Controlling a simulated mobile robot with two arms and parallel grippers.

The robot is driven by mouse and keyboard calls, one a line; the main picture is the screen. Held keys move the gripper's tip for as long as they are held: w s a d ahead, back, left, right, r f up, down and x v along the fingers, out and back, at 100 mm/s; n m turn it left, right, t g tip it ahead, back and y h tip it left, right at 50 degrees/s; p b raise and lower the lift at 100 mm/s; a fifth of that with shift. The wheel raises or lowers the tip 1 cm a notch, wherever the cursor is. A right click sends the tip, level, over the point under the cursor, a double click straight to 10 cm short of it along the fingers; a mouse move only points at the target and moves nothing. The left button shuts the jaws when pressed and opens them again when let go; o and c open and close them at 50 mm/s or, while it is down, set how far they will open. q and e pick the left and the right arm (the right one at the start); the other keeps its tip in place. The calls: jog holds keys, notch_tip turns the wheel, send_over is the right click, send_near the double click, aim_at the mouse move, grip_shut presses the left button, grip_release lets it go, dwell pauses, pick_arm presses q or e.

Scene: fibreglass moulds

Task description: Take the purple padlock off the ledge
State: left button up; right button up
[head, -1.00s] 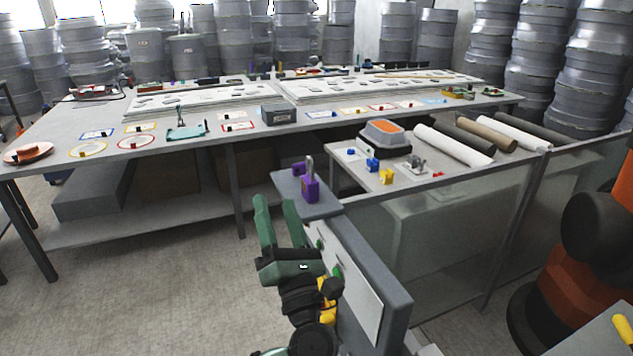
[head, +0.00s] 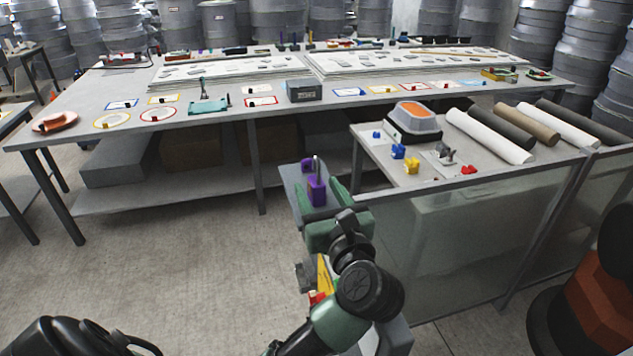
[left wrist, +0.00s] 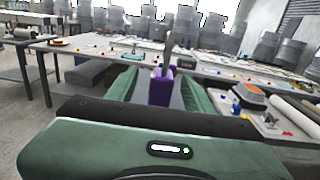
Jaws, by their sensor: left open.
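The purple padlock (head: 317,190) stands upright on the small grey ledge (head: 290,181), its metal shackle pointing up. My left gripper (head: 331,192) is open, with its green fingers reaching to either side of the padlock. In the left wrist view the padlock (left wrist: 161,88) shows between the two fingers (left wrist: 160,92), its lower part hidden behind the gripper body. I cannot tell whether a finger touches it. My right gripper is not in view.
A second, smaller purple piece (head: 306,165) sits on the ledge behind the padlock. To the right is a side table (head: 372,152) with blue, yellow and red pieces and several rolls. A long workbench (head: 226,118) stands behind.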

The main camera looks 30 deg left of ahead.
pick_arm(q)
jog(key=x, duration=0.3)
jog(key=shift+w+d+f, duration=0.1)
jog(key=shift+d+f, duration=0.05)
grip_shut()
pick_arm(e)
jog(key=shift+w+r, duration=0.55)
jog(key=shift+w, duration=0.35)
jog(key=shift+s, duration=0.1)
